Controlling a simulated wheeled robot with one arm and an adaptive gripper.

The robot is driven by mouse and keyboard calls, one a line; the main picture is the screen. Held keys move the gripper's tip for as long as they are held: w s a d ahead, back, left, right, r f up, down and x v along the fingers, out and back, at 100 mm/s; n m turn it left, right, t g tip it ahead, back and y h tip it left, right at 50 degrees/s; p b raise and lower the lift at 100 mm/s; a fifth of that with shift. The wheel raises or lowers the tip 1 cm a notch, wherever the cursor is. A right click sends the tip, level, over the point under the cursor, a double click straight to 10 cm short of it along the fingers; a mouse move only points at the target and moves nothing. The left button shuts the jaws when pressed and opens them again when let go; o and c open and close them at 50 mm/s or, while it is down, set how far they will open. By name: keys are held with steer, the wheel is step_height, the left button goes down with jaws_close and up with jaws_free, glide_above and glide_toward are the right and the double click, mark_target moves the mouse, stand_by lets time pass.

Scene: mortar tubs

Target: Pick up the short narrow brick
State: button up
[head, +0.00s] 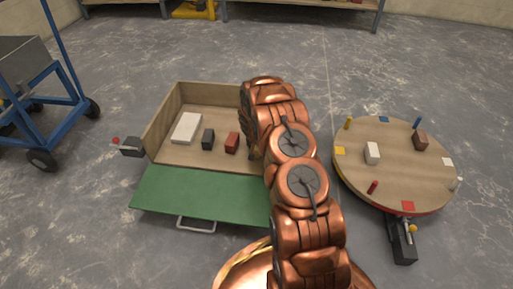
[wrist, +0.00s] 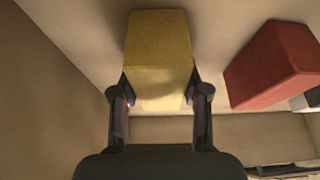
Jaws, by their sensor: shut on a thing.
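In the wrist view my gripper (wrist: 160,103) has its two fingers closed on the sides of a yellow brick (wrist: 160,50). A red brick (wrist: 272,68) lies to the right of it, apart from the fingers. In the head view my arm covers the gripper and nearly all of the yellow brick, at the right side of an open wooden box (head: 162,115). In that box the red brick (head: 232,142), a dark grey brick (head: 208,138) and a large white block (head: 187,128) stand in a row. I cannot tell whether the yellow brick touches the box floor.
The box's green front flap (head: 200,192) lies folded down. A round wooden table (head: 390,170) at the right carries a white brick (head: 372,153), a brown brick (head: 420,140) and several coloured pegs. A blue cart (head: 65,100) stands at the left.

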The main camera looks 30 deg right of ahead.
jaws_close()
